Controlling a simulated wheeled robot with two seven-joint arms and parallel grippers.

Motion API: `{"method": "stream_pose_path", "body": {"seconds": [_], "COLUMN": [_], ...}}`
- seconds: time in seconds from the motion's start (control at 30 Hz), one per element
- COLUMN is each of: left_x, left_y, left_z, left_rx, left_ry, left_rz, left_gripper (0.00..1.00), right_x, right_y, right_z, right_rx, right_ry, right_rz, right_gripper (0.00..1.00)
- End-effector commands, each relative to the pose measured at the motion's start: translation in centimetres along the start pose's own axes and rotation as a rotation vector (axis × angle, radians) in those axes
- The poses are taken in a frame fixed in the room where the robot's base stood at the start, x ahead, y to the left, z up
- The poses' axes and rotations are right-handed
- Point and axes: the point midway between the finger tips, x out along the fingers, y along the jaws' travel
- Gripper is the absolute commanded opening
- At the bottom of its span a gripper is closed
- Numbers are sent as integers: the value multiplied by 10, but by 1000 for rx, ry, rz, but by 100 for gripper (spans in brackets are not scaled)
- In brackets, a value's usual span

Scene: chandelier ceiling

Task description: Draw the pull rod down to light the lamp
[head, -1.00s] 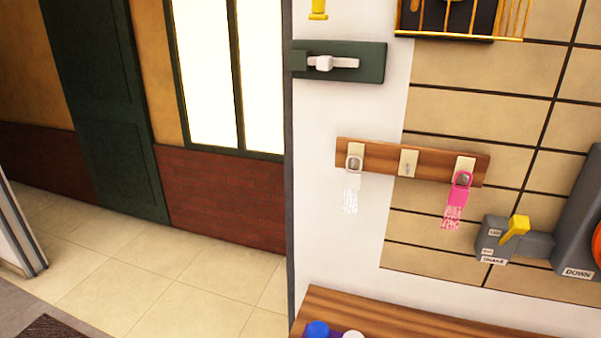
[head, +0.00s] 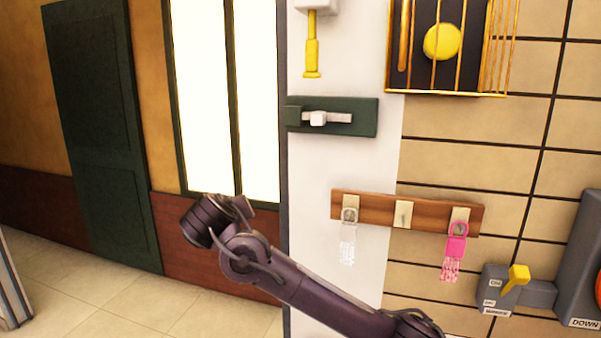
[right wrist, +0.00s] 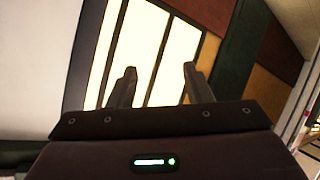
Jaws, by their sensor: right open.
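The yellow pull rod (head: 311,45) hangs upright from a pale housing (head: 317,5) at the top of the white wall in the head view. No lamp can be made out for certain. My right arm comes in from the lower right in the head view, with its wrist end below and left of the rod, well apart from it; its fingers cannot be made out there. In the right wrist view my right gripper (right wrist: 160,72) is open and empty, its two fingers pointing toward the bright window. The rod is not seen in that view. My left gripper is out of view.
Beneath the rod is a green latch plate (head: 345,117), then a wooden hook rail (head: 380,206) with a clear and a pink hanging item. A gold-barred cage (head: 487,50) holds a yellow ball. A grey lever box (head: 530,290) sits lower right. The window (head: 232,100) is left.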

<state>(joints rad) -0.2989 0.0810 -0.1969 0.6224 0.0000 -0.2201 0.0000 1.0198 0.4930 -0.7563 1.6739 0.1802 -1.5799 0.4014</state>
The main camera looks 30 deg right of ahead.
Motion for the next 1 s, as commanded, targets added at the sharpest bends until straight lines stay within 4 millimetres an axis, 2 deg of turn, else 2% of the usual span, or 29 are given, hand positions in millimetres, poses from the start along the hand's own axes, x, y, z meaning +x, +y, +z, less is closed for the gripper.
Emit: {"method": "stream_pose_path", "body": {"seconds": [0.03, 0.1, 0.2, 0.33, 0.4, 0.5, 0.63, 0.77, 1.0], "left_x": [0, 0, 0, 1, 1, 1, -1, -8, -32], "left_y": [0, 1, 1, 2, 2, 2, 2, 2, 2], "left_z": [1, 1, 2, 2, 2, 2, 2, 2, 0], "left_rx": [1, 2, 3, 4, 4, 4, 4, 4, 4], "left_ry": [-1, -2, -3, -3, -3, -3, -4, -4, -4], "left_rz": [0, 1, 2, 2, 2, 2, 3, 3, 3], "left_gripper": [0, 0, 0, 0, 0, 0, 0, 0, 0], "right_x": [-16, -39, -76, -123, -144, -166, -180, -175, -144], "right_y": [30, 66, 120, 181, 206, 232, 249, 258, 278], "right_z": [-39, -79, -128, -169, -182, -194, -201, -205, -214], "right_rx": [41, 102, 201, 327, 383, 444, 485, 493, 493], "right_ry": [55, 110, 185, 260, 290, 319, 336, 337, 335], "right_rz": [64, 141, 248, 359, 400, 441, 469, 474, 472], "right_gripper": [45, 45, 45, 45, 45, 45, 45, 45, 45]}}
